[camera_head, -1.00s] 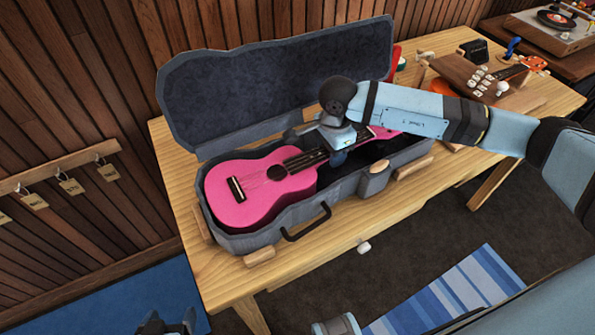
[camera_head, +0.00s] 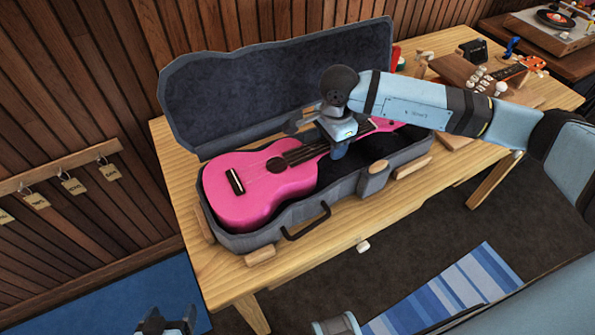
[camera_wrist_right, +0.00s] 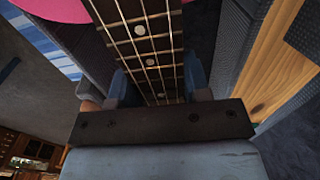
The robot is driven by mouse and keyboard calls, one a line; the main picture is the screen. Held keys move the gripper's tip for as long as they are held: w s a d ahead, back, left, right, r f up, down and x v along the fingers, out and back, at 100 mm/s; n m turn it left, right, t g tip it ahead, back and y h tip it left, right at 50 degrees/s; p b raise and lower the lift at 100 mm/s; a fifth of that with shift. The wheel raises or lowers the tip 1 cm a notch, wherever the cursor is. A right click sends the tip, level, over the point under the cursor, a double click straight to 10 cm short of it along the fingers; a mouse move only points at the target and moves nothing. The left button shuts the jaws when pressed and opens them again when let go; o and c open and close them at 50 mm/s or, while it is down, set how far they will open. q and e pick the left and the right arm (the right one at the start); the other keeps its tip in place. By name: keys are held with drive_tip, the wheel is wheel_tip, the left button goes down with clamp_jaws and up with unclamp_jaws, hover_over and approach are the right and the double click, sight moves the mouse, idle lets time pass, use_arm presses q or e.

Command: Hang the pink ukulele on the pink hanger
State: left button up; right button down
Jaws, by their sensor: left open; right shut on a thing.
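The pink ukulele (camera_head: 262,195) lies over the open grey case (camera_head: 275,90) on the wooden table, its body toward the left and its neck toward the upper right. My right gripper (camera_head: 327,143) is shut on its neck. In the right wrist view the dark fretboard (camera_wrist_right: 142,35) with pale strings runs between the fingers (camera_wrist_right: 157,82). My left gripper (camera_head: 166,322) is open and empty at the bottom left edge, away from the table. I cannot make out a pink hanger in these views.
A wooden rail (camera_head: 70,165) with several hanging tags is on the left wall. The raised case lid stands behind the ukulele. A wooden box with knobs (camera_head: 470,75) stands at the table's right. A striped blue rug (camera_head: 450,295) lies on the floor.

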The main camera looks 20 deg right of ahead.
drive_tip(key=shift+r+p, duration=0.7)
drive_tip(key=shift+r, duration=1.7)
drive_tip(key=shift+r+p, duration=0.4)
drive_tip(key=shift+p, duration=0.05)
drive_tip(key=shift+r+p, duration=0.6)
drive_tip(key=shift+r, duration=1.35)
